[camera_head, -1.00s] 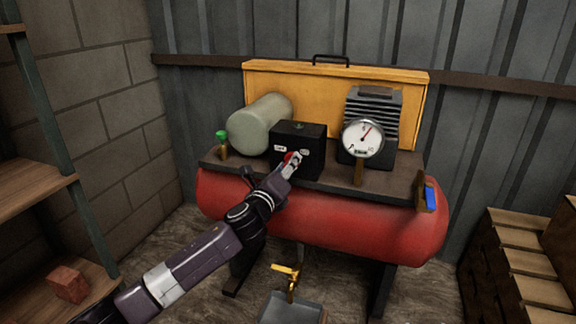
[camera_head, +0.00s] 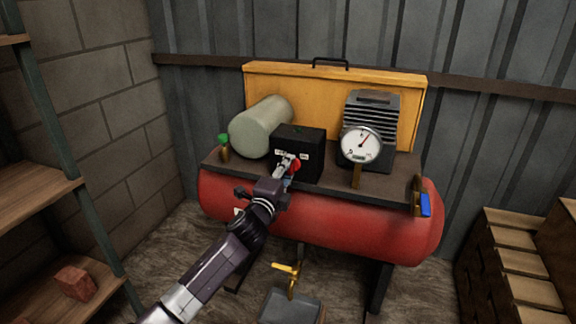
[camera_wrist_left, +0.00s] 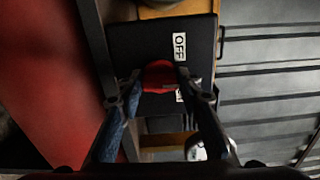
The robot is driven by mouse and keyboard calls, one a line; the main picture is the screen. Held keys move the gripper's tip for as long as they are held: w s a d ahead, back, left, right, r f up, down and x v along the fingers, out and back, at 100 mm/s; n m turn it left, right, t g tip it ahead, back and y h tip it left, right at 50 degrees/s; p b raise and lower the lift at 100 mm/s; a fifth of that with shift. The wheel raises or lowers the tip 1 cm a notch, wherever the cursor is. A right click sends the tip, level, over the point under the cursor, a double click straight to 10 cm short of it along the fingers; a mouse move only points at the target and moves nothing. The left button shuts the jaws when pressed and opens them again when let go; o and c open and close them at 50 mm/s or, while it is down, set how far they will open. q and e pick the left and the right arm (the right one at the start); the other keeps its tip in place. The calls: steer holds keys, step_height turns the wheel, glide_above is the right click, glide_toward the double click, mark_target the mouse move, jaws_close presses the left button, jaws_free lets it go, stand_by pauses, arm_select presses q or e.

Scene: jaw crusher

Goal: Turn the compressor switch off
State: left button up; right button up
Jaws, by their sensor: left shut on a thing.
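The compressor switch is a black box (camera_head: 311,152) with a red knob (camera_head: 296,165) on its front, on top of the red compressor tank. White labels sit on the front, above the knob in the head view. In the left wrist view the red knob (camera_wrist_left: 160,76) lies between my fingertips, and one label reads OFF (camera_wrist_left: 180,47). A second label is partly hidden by a finger. My left gripper (camera_head: 288,164) is shut on the knob; its fingers hide part of it. My right gripper is not in view.
A gauge (camera_head: 361,145) and a finned motor (camera_head: 384,110) stand right of the box. A grey-green cylinder (camera_head: 262,126) stands left. A yellow valve handle (camera_head: 286,268) is below the tank. Shelves (camera_head: 40,184) are at left, wooden crates (camera_head: 520,265) at right.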

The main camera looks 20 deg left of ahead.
arm_select(q)
steer(key=n+p, duration=0.4)
steer(key=n, duration=0.4)
steer(key=shift+f+n, duration=0.15)
steer(key=shift+n, duration=0.25)
steer(key=shift+f+n+p, duration=0.1)
steer(key=shift+n+p, duration=0.2)
steer(key=shift+n, duration=0.2)
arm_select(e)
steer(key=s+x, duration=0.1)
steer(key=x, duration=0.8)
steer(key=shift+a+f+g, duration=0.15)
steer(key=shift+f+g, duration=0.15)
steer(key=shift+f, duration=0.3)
arm_select(q)
steer(key=o, duration=1.2)
steer(key=shift+c, duration=0.2)
steer(key=shift+s, duration=0.1)
